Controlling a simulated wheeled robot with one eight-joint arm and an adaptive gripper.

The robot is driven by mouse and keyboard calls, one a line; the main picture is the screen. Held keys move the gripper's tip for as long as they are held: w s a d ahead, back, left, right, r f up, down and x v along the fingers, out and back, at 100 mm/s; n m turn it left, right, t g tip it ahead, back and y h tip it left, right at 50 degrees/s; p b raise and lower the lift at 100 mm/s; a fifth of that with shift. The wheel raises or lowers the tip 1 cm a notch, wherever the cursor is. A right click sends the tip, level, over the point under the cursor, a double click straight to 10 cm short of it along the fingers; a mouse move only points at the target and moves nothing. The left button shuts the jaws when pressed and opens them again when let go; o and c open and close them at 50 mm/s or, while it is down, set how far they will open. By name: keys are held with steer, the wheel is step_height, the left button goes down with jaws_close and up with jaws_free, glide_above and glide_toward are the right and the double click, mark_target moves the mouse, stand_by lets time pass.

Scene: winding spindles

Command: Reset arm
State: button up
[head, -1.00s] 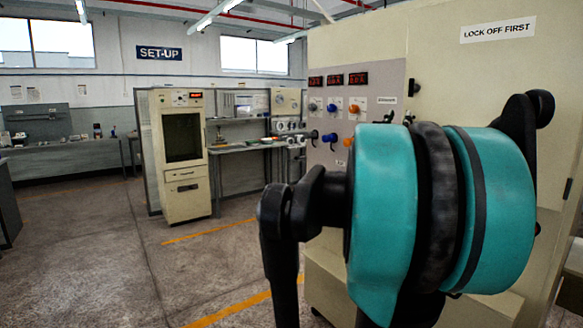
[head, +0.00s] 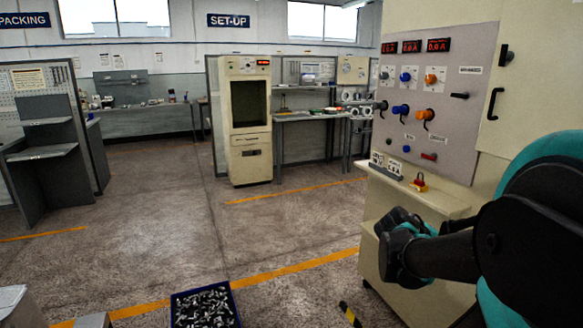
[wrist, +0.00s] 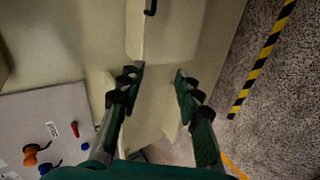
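My gripper (head: 398,245) reaches out at the right of the head view, in front of the beige cabinet's lower ledge. My dark and teal arm fills the lower right corner. In the wrist view, the two fingers of my gripper (wrist: 158,76) stand apart, with nothing held between them. Behind them lies the beige cabinet (wrist: 165,35). Whether the fingers touch the cabinet cannot be told.
A blue bin of metal parts (head: 206,290) stands on the floor at front. A tall cream machine (head: 248,120) stands farther back. The middle floor is open.

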steer(key=s+a+f+m+y, duration=0.1)
steer(key=a+f+y, duration=0.4)
steer(key=a, duration=0.6)
steer(key=s+a+f+m+y, duration=0.2)
steer(key=s+a+f+y, duration=0.2)
steer(key=a+f, duration=0.5)
steer(key=shift+a+m+y, duration=0.3)
steer(key=shift+a+y, duration=0.3)
steer(key=shift+a, duration=0.55)
steer(key=shift+s, duration=0.1)
